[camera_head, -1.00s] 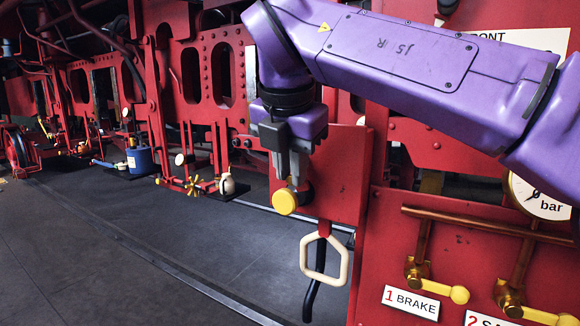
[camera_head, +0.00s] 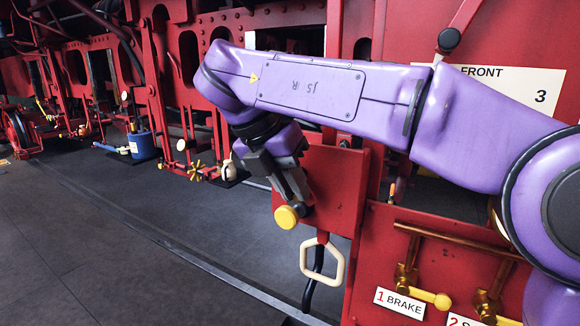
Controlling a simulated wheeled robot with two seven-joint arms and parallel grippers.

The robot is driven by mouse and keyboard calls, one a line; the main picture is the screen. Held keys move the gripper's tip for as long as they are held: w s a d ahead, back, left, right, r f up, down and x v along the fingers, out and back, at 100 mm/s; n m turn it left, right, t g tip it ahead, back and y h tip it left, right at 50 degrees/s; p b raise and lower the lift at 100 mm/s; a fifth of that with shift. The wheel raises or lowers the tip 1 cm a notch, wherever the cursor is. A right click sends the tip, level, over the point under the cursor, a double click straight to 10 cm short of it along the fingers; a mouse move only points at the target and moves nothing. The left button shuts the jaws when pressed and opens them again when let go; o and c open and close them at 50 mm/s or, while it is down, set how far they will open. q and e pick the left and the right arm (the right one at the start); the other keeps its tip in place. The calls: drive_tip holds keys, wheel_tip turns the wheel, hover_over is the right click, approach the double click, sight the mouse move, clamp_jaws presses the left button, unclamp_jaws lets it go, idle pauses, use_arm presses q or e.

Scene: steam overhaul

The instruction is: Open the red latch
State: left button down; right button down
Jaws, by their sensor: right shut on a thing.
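My right arm comes in from the right edge, and its gripper (camera_head: 297,201) points down and to the right, shut at a round yellow knob (camera_head: 287,217). The knob sits by the lower left edge of an upright red plate (camera_head: 335,190). I cannot tell whether the knob belongs to the red latch; the fingers hide its mount and no separate latch stands out clearly. My left gripper is not in view.
Below the plate hangs a cream loop handle (camera_head: 342,268) with a black hose behind it. To the right are a red panel (camera_head: 375,260) with yellow-handled valves (camera_head: 442,300) and copper pipes. A red lever with a black knob (camera_head: 449,39) is at upper right.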

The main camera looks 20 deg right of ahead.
drive_tip(key=shift+r+g+h, duration=0.1)
drive_tip(key=shift+g+h, duration=0.4)
drive_tip(key=shift+g, duration=0.1)
drive_tip(key=c, duration=1.1)
unclamp_jaws()
drive_tip(key=shift+w+d, duration=0.1)
drive_tip(key=shift+o, duration=0.2)
